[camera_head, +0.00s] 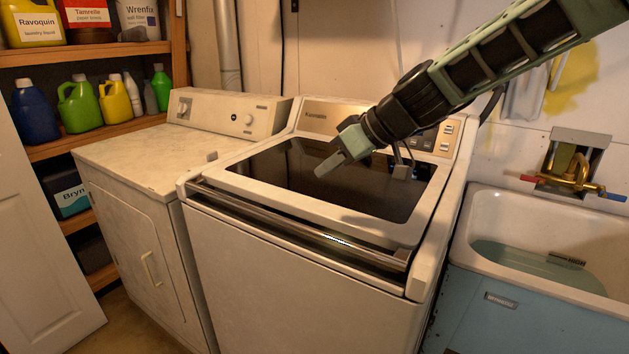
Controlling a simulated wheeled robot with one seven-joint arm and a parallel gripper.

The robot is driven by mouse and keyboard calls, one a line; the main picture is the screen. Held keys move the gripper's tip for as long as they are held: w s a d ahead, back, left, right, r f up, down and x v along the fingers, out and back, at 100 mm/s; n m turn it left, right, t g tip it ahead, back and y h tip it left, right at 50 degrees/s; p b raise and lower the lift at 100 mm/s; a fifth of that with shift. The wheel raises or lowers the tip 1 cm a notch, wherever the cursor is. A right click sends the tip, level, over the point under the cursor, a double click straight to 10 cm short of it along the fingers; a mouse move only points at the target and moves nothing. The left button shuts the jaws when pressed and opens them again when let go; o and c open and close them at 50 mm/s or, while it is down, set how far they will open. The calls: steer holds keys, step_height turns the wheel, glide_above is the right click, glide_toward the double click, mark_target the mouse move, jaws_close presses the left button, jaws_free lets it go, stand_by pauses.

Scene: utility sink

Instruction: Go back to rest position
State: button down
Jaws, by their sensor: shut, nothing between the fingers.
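My gripper (330,164) is at the end of my arm, which reaches in from the upper right. It is over the dark glass lid of the white washing machine (290,262), pointing down and left. The fingers are shut with nothing between them. They appear a little above the lid, though the exact gap is hard to tell. The lid looks closed. My arm hides part of the control panel at the back of the washing machine.
A white dryer (150,235) stands left of the washing machine. Wooden shelves (95,137) with several bottles are at the far left, beside a white door (40,230). A utility sink (490,262) with a brass faucet (577,174) is at the right.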

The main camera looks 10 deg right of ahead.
steer(key=s+a+f+g+h+p, duration=0.1)
steer(key=s+f+g+h, duration=0.1)
steer(key=s, duration=0.7)
steer(key=s+a+f+g+h+p, duration=0.1)
steer(key=s+f+g, duration=0.1)
steer(key=s, duration=0.7)
steer(key=s+d+f+m+h, duration=0.1)
steer(key=s+d+h, duration=0.1)
steer(key=s, duration=0.5)
steer(key=s+d+f+m+h, duration=0.1)
steer(key=s+d+f+h, duration=0.1)
steer(key=s+d, duration=0.3)
steer(key=shift+s+d+f+g+h+p, duration=0.25)
steer(key=shift+s+f+g+h+p, duration=0.1)
steer(key=shift+s, duration=0.8)
